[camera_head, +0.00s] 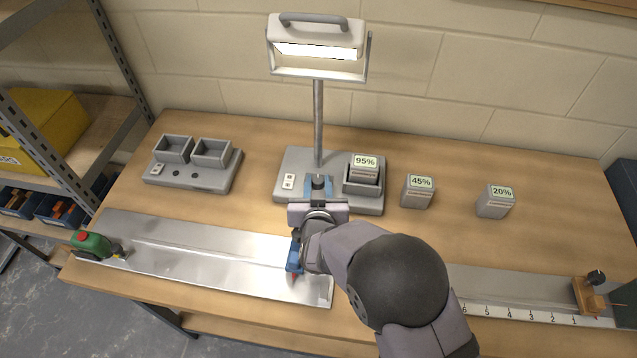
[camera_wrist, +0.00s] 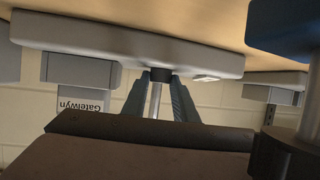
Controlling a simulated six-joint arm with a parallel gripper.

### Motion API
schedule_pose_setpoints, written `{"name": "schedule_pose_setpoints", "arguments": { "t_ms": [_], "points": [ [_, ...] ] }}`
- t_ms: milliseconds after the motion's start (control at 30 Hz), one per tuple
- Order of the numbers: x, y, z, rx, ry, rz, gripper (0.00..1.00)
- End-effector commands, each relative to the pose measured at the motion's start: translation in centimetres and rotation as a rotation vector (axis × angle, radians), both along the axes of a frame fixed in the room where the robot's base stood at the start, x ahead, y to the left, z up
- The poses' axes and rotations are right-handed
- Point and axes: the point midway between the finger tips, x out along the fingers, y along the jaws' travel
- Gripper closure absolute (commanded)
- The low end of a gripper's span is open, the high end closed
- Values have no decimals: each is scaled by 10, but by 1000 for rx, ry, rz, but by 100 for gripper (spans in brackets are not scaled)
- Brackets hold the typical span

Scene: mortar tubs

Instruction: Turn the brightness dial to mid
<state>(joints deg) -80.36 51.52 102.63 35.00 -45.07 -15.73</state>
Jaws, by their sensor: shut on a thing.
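The lamp is lit; its bright head (camera_head: 317,52) stands on a thin post above a grey base (camera_head: 293,162). My gripper (camera_head: 318,188) is at the front of this base, below the post. In the wrist view, which is upside down, its two blue-grey fingers (camera_wrist: 159,88) are shut on a small dark dial (camera_wrist: 160,74) on the base. The fingers cover the dial's sides. No dial mark or brightness scale can be read. A battery labelled 95% (camera_head: 366,163) sits in the base's right slot.
Batteries labelled 45% (camera_head: 418,191) and 20% (camera_head: 495,201) stand to the right. A charger (camera_head: 196,177) with two empty bays is at the left. A metal sheet (camera_head: 190,260) with a green-and-red tool (camera_head: 92,243) lies in front. A ruler (camera_head: 520,313) lies front right.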

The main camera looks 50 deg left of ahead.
Motion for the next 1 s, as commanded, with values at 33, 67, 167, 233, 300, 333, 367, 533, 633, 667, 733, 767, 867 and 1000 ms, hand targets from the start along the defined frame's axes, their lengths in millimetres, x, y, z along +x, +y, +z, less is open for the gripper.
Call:
{"name": "schedule_pose_setpoints", "arguments": {
  "t_ms": [33,67,167,233,300,333,367,533,633,667,733,767,867,1000],
  "points": [
    [0,1,2,6,-2,-12,96],
    [0,1,2,5,-2,-19,96],
    [-1,1,2,3,-1,-32,96],
    [-1,1,2,3,-1,-34,96],
    [0,1,2,3,-1,-33,96],
    [0,1,2,3,-1,-33,96],
    [0,1,2,3,-1,-33,96],
    [0,1,2,2,0,-32,56],
    [-1,0,1,2,0,-32,56],
    [-1,0,1,1,0,-32,56],
    [-1,0,1,1,0,-32,56],
    [-1,0,1,1,0,-32,56],
    [-1,-1,1,1,0,-32,56],
    [-6,-5,3,1,0,-30,56]
  ]
}}
